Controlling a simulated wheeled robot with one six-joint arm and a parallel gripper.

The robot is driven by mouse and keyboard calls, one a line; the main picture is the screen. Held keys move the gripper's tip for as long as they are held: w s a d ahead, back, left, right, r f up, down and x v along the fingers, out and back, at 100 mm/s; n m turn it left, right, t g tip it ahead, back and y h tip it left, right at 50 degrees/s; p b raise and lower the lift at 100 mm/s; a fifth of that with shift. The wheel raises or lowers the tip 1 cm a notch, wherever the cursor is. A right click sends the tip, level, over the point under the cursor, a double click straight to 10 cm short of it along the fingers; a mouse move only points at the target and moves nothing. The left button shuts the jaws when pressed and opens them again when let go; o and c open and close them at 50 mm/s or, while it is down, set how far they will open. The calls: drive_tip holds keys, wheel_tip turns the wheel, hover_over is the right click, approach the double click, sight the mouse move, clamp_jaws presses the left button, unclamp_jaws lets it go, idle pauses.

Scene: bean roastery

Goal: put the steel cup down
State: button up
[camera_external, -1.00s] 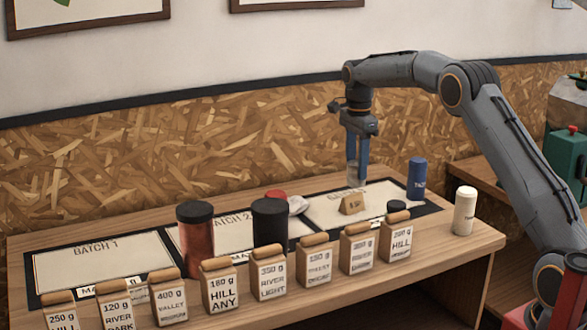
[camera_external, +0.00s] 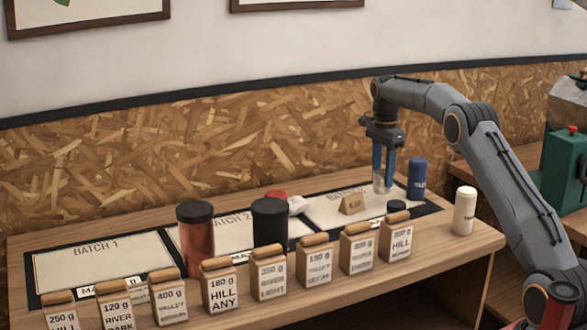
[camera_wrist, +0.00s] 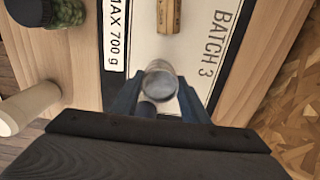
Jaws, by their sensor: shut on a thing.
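My gripper (camera_external: 383,186) points down over the right part of the table, with its two blue fingers around the steel cup (camera_external: 380,184). The cup is small, grey and upright. In the wrist view the cup (camera_wrist: 160,82) shows between the fingertips (camera_wrist: 158,98), over the near end of the white BATCH 3 panel (camera_wrist: 188,55). That panel (camera_external: 325,212) also shows in the external view. I cannot tell whether the cup's base touches it.
A blue canister (camera_external: 417,178) stands close to the right of my gripper. A wooden tent sign (camera_external: 351,204) stands on the panel to the left. A black-lidded jar (camera_external: 397,207) and a white canister (camera_external: 464,211) are nearby. Several labelled bags line the front.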

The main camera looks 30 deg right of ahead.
sight(384, 186)
drive_tip(key=shift+f+p, duration=0.35)
drive_tip(key=shift+f, duration=1.5)
drive_tip(key=shift+f, duration=0.15)
drive_tip(key=o, duration=1.1)
wheel_tip(384, 186, up, 12)
drive_tip(key=b, duration=0.1)
drive_tip(key=shift+b, duration=0.4)
drive_tip(key=shift+r, duration=0.2)
